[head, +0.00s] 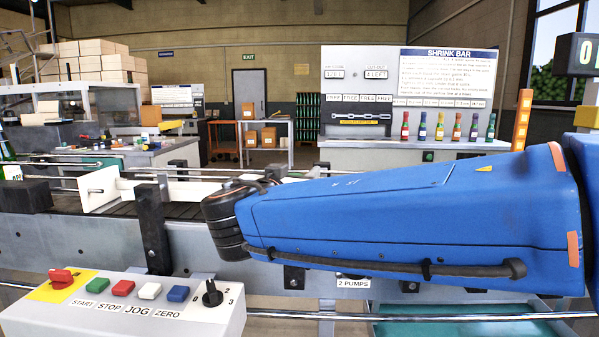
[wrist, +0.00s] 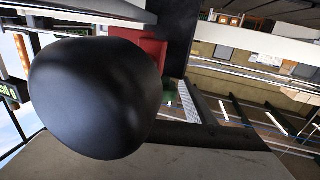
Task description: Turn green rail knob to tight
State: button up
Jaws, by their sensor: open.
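I cannot make out the green rail knob for certain in either view. A small green patch (wrist: 169,97) shows in the wrist view below a red block (wrist: 150,52); I cannot tell whether it is the knob. My gripper (wrist: 95,98) seems to be the large dark rounded form at the left of the wrist view, too close to show both fingertips. It is open, and I see nothing held. In the head view my blue arm reaches left across the conveyor, and its dark wrist end is beside the guide rail (head: 290,168). My arm hides part of the rail behind it.
A control box (head: 125,308) with coloured buttons and a black dial (head: 212,293) stands at the front left. A shrink bar panel (head: 450,75) with several small bottles stands behind. Dark brackets (head: 153,228) rise along the conveyor's near side.

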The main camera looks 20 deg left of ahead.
jog(key=shift+w, duration=0.85)
jog(key=c, duration=1)
jog(key=shift+c, duration=0.2)
jog(key=shift+m+h, duration=0.3)
jog(key=shift+h, duration=0.2)
jog(key=shift+s+d+m+g+h, duration=0.2)
jog(key=shift+d+m+g+h, duration=0.25)
jog(key=shift+m+g+h, duration=0.9)
jog(key=shift+s+d+m+g+h, duration=0.2)
jog(key=shift+d+m+g+h, duration=0.25)
jog(key=shift+m+h, duration=1.65)
jog(key=shift+s+d+m+g+h, duration=0.2)
jog(key=shift+d+m+g+h, duration=0.5)
jog(key=shift+h, duration=1.85)
jog(key=shift+a+m+g, duration=0.2)
jog(key=shift+m+g, duration=0.05)
jog(key=shift+g, duration=0.15)
